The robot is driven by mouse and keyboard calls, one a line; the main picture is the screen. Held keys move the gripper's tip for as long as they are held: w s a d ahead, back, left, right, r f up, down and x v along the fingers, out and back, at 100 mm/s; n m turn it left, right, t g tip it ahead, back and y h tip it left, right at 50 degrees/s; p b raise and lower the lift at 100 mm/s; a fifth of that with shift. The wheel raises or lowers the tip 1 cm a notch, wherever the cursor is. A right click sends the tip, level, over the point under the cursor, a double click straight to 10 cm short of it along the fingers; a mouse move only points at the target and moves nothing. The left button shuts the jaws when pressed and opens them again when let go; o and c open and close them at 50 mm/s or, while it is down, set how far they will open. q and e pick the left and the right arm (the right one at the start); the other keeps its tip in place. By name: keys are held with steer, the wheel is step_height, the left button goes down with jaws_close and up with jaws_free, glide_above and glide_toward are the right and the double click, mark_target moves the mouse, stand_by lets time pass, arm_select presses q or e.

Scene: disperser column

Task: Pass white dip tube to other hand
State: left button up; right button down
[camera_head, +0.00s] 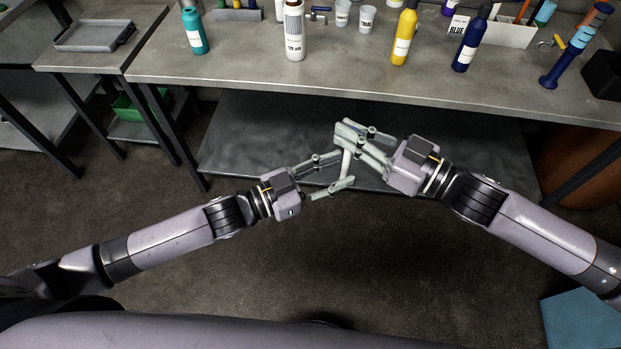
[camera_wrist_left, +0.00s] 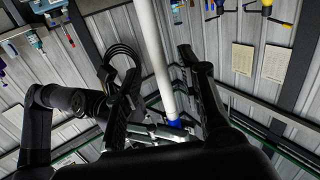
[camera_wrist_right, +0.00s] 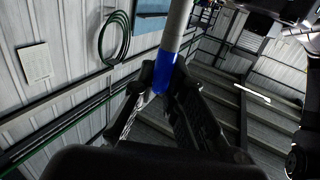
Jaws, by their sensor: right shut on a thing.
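The white dip tube (camera_head: 346,162) hangs from my right gripper (camera_head: 346,133) in the head view, its lower part between the fingers of my left gripper (camera_head: 346,169). In the right wrist view, my right gripper (camera_wrist_right: 165,80) is shut on the tube's blue band (camera_wrist_right: 164,68). In the left wrist view, the tube (camera_wrist_left: 153,45) runs between the spread fingers of my left gripper (camera_wrist_left: 146,65), with gaps seen beside it. The left gripper is open. The blue band in the left wrist view (camera_wrist_left: 174,122) lies beyond these fingers, by the right gripper.
The grey workbench (camera_head: 240,75) stands beyond both grippers. On it are a teal bottle (camera_head: 195,32), a white bottle (camera_head: 295,32), a yellow bottle (camera_head: 402,38), a navy bottle (camera_head: 470,42) and cups (camera_head: 366,20). A lower shelf (camera_head: 240,135) lies below the bench top.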

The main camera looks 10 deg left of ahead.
arm_select(q)
steer(key=shift+x, duration=1.4)
jaws_close()
arm_select(e)
steer(key=c, duration=1.6)
jaws_free()
steer(key=shift+o, duration=0.2)
